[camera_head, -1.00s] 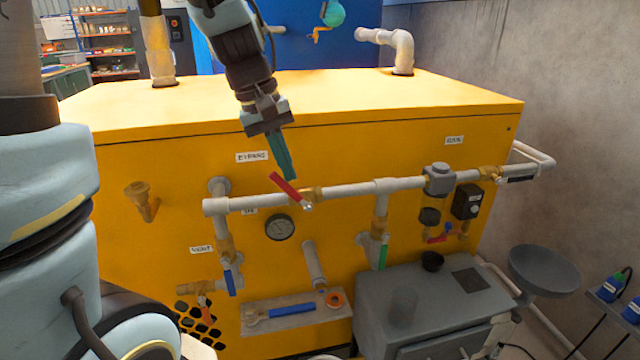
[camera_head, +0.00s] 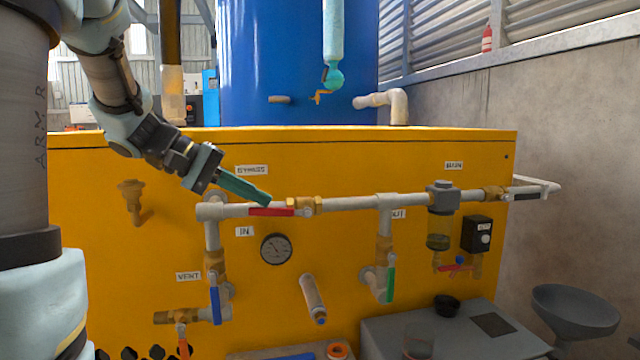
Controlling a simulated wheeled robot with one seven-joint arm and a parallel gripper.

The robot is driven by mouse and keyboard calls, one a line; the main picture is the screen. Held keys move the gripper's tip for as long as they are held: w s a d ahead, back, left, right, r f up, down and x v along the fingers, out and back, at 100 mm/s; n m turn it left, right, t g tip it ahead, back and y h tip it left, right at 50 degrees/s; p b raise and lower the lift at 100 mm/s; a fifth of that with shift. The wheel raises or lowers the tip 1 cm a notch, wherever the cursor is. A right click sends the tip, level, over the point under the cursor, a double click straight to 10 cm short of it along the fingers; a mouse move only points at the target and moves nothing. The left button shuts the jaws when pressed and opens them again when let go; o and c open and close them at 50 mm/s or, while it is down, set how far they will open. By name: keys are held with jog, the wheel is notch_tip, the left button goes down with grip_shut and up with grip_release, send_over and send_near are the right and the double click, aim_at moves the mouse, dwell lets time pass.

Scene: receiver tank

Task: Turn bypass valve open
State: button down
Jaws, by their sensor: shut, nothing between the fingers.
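The bypass valve (camera_head: 305,204) is a brass body on the upper horizontal grey pipe, below and right of the bypass label (camera_head: 251,170). Its red handle (camera_head: 272,212) points left and lies along the pipe. My gripper (camera_head: 266,199) comes in from the upper left with its green fingers shut and empty. The fingertips are just above the red handle in the picture; I cannot tell whether they touch it.
A blue-handled vent valve (camera_head: 215,305) and a green-handled valve (camera_head: 391,284) hang below the pipe. A gauge (camera_head: 276,249) and a stub pipe (camera_head: 313,299) stick out of the yellow cabinet (camera_head: 90,190). A grey box (camera_head: 455,335) stands at lower right.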

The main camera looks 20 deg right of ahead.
jog(key=shift+a+f+b, duration=0.25)
jog(key=shift+f+b, duration=0.3)
jog(key=shift+d, duration=0.1)
dwell(0.3)
